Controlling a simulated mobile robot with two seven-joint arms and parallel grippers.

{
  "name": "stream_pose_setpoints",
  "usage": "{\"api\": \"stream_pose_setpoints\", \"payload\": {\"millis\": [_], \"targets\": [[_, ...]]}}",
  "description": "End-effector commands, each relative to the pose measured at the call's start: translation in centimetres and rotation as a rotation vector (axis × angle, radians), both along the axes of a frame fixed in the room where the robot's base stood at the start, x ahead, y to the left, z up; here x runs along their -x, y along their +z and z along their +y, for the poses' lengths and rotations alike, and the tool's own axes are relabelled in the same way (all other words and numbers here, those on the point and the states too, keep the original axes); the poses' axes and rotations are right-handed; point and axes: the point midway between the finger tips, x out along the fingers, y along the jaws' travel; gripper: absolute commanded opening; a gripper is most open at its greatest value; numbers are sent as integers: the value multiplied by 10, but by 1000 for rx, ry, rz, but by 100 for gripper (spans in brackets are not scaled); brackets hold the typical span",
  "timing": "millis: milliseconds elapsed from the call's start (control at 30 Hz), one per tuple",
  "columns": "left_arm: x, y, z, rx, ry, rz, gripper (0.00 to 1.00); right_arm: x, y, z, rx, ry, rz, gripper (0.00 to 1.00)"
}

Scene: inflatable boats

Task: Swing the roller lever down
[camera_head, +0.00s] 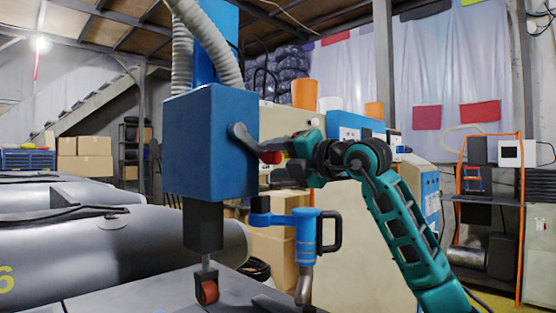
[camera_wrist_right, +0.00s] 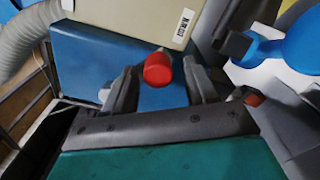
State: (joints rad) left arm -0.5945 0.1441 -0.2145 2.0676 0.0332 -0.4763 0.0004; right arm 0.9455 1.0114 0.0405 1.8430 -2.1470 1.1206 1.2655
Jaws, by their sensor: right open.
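The roller lever is a grey arm (camera_head: 241,136) with a red knob (camera_head: 270,157), on the side of a blue box (camera_head: 205,140). The arm points to the right and slightly down. A shaft with a small red roller (camera_head: 208,291) hangs below the box. My right gripper (camera_head: 284,150) is open beside the knob, reaching in from the right. In the right wrist view the red knob (camera_wrist_right: 157,68) shows between the two spread fingers, with a gap on each side. The grey arm is mostly hidden there. My left gripper is not in view.
A blue hand tool with a black handle (camera_head: 305,237) stands below my right gripper. Grey inflatable boat tubes (camera_head: 130,240) lie at the left. Grey hoses (camera_head: 207,40) rise above the box. Cardboard boxes (camera_head: 85,155) and an orange-framed rack (camera_head: 490,190) stand further back.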

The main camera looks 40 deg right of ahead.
Motion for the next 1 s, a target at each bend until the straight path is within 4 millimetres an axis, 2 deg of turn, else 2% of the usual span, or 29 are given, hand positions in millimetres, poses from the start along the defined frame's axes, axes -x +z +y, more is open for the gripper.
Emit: {"api": "stream_pose_setpoints", "payload": {"millis": [267,367,700,900,1000], "targets": [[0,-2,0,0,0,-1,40,8,0,-2,2,-3,-3,57],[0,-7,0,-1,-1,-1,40,22,-1,-3,5,-4,-2,57],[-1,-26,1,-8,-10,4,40,92,-2,-9,2,-3,-2,57],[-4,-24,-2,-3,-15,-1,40,119,-1,-10,1,-2,-1,57],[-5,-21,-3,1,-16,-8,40,126,0,-11,0,0,0,57]]}}
